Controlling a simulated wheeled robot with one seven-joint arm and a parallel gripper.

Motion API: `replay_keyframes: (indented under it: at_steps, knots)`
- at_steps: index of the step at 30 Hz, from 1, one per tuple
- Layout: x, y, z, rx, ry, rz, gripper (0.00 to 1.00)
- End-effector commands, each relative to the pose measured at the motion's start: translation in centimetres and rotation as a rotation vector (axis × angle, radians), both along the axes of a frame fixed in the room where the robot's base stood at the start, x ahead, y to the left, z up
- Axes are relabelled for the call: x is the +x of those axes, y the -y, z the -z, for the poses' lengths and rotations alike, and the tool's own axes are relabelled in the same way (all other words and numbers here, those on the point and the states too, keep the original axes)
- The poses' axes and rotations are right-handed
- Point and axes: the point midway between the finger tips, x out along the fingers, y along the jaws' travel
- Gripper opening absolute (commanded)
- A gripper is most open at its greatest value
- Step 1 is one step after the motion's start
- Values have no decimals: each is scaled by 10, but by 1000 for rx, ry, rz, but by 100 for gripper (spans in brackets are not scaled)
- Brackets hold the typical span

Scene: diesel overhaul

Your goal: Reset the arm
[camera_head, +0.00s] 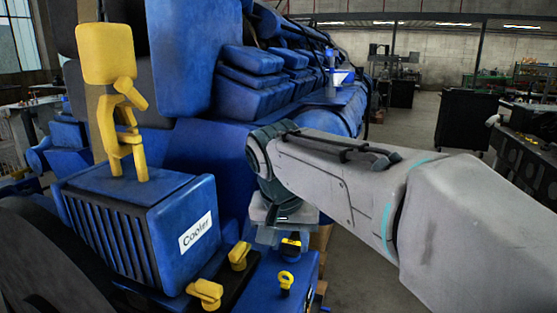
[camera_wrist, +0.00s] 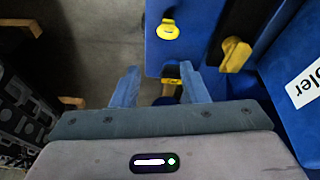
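My arm reaches in from the right in the head view, bent down at the wrist. My gripper (camera_head: 282,236) points downward beside the blue cooler box. In the wrist view, the two fingers of my gripper (camera_wrist: 159,76) stand well apart with nothing clamped between them. A yellow-and-black part (camera_head: 291,246) sits close to the fingertips in the head view. It also shows partly between the fingers in the wrist view (camera_wrist: 171,80); I cannot tell whether a finger touches it.
The blue box labelled Cooler (camera_head: 150,225) carries a tall yellow fixture (camera_head: 120,110). Yellow handles (camera_head: 205,294), (camera_head: 239,256) and a yellow ring-topped part (camera_head: 286,280) stand close by. The large blue engine (camera_head: 195,60) is behind. Open floor (camera_head: 405,135) lies beyond my arm.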

Motion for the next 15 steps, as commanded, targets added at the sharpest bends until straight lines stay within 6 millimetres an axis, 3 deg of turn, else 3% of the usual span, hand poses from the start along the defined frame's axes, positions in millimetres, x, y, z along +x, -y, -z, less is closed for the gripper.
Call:
replay_keyframes:
  at_steps: [1,7,12,15]
  knots:
    - [-11,22,6,1,-11,-8,40]
    - [-60,88,48,24,-46,-74,40]
    - [-104,123,84,48,-52,-116,40]
    - [-123,134,99,58,-51,-130,40]
